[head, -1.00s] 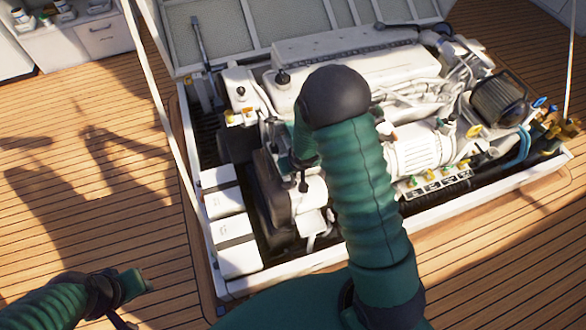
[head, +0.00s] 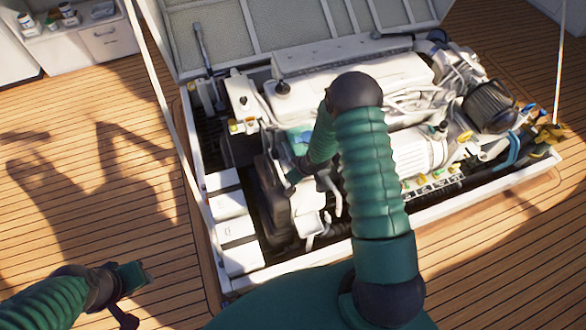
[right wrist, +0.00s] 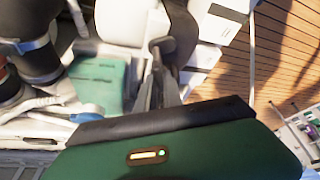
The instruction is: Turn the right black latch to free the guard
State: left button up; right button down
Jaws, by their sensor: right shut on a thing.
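The right black latch (right wrist: 160,48) shows in the right wrist view, at the tips of my right gripper (right wrist: 160,88). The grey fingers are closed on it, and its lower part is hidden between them. The dark guard (right wrist: 180,30) curves right behind the latch. In the head view the guard (head: 272,195) is a dark cover at the engine's near left end. My right forearm hides much of the latch area there. My left gripper (head: 132,278) is low at the left, over the deck and away from the engine; its finger opening is unclear.
The white engine (head: 350,80) fills the open hatch. White boxes (head: 228,205) stand left of the guard. A teal block (right wrist: 100,82) and hoses lie left of my right fingers. A thin pole (head: 165,105) rises at the hatch's left edge.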

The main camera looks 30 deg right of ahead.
jog(key=n+p, duration=0.1)
jog(key=p, duration=0.1)
jog(key=r+n+y+p, duration=0.1)
jog(key=p, duration=0.1)
jog(key=shift+d+n, duration=0.25)
jog(key=shift+n, duration=0.15)
jog(key=shift+f+n+p, duration=0.2)
jog(key=shift+n+p, duration=0.2)
jog(key=shift+p, duration=0.15)
pick_arm(q)
jog(key=w+v, duration=0.2)
jog(key=v, duration=0.5)
jog(key=s+b+x, duration=0.1)
jog(key=b+x, duration=0.5)
jog(key=shift+s+f, duration=0.3)
jog(key=shift+s, duration=0.15)
pick_arm(e)
jog(key=shift+w+d+f+n+g+y, duration=0.1)
jog(key=shift+n+g+y, duration=0.35)
jog(key=shift+n, duration=1.1)
jog(key=shift+w+d+f+n+g+y, duration=0.1)
jog(key=shift+n+g+y, duration=0.35)
jog(key=shift+n, duration=1.05)
jog(key=shift+w+f+n+g+y, duration=0.15)
jog(key=shift+n+g, duration=0.45)
jog(key=shift+n, duration=0.95)
pick_arm(q)
jog(key=shift+b, duration=0.3)
pick_arm(e)
jog(key=shift+r, duration=0.15)
